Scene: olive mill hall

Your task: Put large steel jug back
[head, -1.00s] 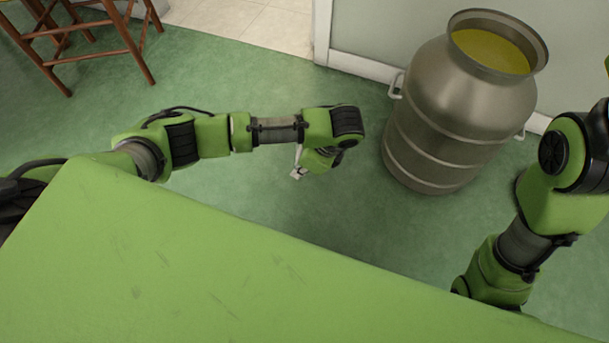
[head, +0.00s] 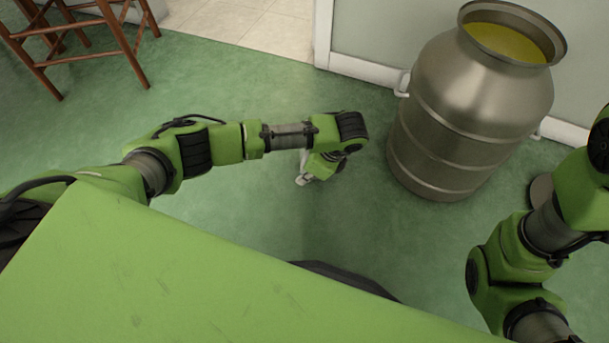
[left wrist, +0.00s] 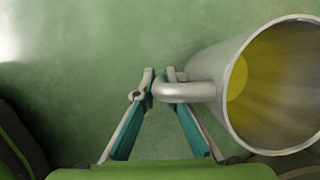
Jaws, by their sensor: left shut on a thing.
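A steel jug (left wrist: 285,85) fills the right of the left wrist view, tilted in the picture, with its open mouth and a yellow inside showing. Its looped handle (left wrist: 185,91) reaches left between the fingers of my left gripper (left wrist: 160,76), which is shut on it. In the head view my left gripper (head: 304,176) hangs over the green floor, left of a big steel can. The jug cannot be made out there; my arm seems to hide it. My right arm is at the right edge, and its gripper is out of view.
The big steel can (head: 465,125), with yellow liquid inside, stands on the floor by the wall, close right of my left wrist. A wooden stool (head: 88,50) stands at the upper left. Green floor (head: 230,90) between them is clear.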

